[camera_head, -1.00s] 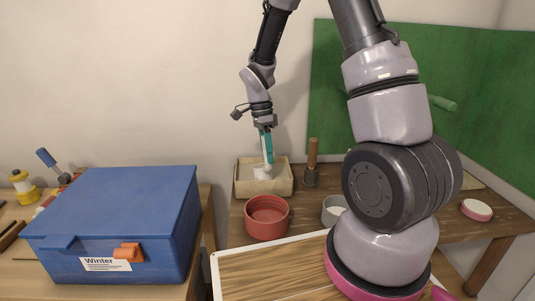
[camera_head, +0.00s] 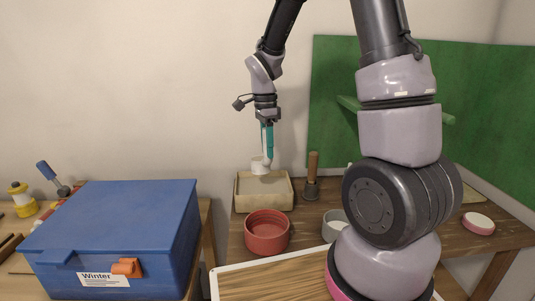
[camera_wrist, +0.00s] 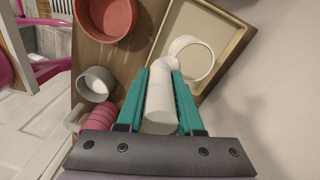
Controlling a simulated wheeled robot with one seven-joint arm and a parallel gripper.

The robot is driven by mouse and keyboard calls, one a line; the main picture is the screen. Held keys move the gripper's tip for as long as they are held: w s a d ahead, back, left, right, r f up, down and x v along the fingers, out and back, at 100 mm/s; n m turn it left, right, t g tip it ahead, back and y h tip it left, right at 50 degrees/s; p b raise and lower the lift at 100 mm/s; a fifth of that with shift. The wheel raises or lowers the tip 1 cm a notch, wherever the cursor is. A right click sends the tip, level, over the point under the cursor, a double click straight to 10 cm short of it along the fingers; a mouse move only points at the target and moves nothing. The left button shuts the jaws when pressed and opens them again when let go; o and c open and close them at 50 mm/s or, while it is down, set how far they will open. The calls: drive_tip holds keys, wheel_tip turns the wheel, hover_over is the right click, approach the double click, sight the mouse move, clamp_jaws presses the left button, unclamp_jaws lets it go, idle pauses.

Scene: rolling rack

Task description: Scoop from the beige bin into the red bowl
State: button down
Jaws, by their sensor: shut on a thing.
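My gripper (camera_wrist: 160,98) is shut on the handle of a white scoop (camera_wrist: 160,105), with its teal fingers on both sides of the handle. The scoop's round cup (camera_head: 261,165) hangs just above the beige bin (camera_head: 263,205). In the wrist view the cup overlaps the rim of the beige bin (camera_wrist: 246,40). I cannot tell whether the cup holds anything. The bin's pale contents show inside it. The red bowl (camera_head: 267,232) stands on the wooden table in front of the bin, upright, and also shows in the wrist view (camera_wrist: 105,17). Its inside looks empty.
A grey cup (camera_head: 334,226) stands right of the red bowl, partly behind my arm. A wooden-handled tool (camera_head: 312,178) stands upright right of the bin. A blue box (camera_head: 115,230) stands at left. A green board (camera_head: 330,110) is behind.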

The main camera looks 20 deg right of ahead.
drive_tip(key=shift+t, duration=0.7)
drive_tip(key=shift+r, duration=3.05)
drive_tip(key=c, duration=1.3)
unclamp_jaws()
drive_tip(key=shift+c, duration=0.2)
clamp_jaws()
drive_tip(key=shift+s, duration=0.1)
